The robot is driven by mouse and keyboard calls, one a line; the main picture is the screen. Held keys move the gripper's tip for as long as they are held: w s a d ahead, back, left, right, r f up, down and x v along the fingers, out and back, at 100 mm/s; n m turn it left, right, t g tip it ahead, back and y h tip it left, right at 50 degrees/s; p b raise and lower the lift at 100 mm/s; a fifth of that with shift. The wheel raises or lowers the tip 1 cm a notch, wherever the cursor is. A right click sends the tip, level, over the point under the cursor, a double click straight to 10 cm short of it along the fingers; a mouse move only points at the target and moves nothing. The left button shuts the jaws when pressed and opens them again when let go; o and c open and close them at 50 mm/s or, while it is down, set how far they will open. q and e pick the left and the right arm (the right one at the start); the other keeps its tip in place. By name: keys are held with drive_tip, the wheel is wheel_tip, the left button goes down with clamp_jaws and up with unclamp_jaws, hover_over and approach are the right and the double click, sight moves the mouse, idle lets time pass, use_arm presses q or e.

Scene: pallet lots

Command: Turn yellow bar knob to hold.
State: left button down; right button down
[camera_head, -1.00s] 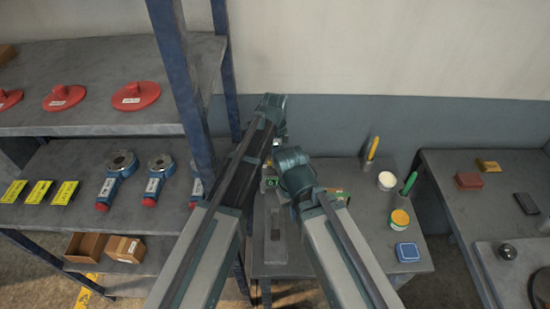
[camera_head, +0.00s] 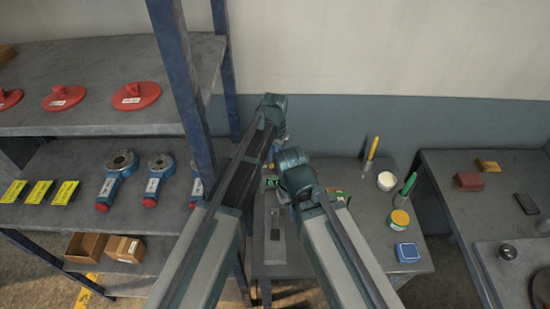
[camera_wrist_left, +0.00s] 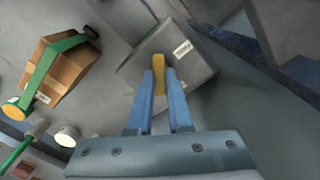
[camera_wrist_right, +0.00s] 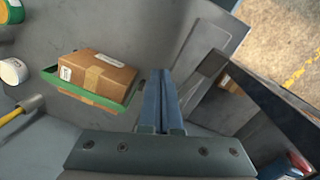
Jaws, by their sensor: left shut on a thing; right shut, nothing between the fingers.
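The yellow bar knob (camera_wrist_left: 158,64) stands on the face of a grey box (camera_wrist_left: 190,52) with a white label in the left wrist view. My left gripper (camera_wrist_left: 159,76) is shut on the bar, one blue finger on each side of it. The marks around the knob are not readable, so its setting cannot be told. My right gripper (camera_wrist_right: 160,76) is shut and empty, apart from the carton in the right wrist view. In the head view my forearms hide the knob and both gripper tips.
A brown carton (camera_wrist_right: 98,75) with green along its edge lies on the table near my grippers. A white cup (camera_head: 386,181), a yellow-topped pot (camera_head: 399,218) and a blue box (camera_head: 407,252) stand at the right. A blue shelf post (camera_head: 183,80) rises at the left.

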use_arm(q)
drive_tip(key=n, duration=0.3)
drive_tip(key=shift+n, duration=2.1)
drive_tip(key=c, duration=0.8)
unclamp_jaws()
drive_tip(key=shift+c, duration=0.2)
drive_tip(key=shift+r, duration=0.1)
wheel_tip(320, 180, up, 14)
drive_tip(key=p, duration=1.3)
drive_tip(key=shift+f+p, duration=0.25)
drive_tip(key=shift+p, duration=0.15)
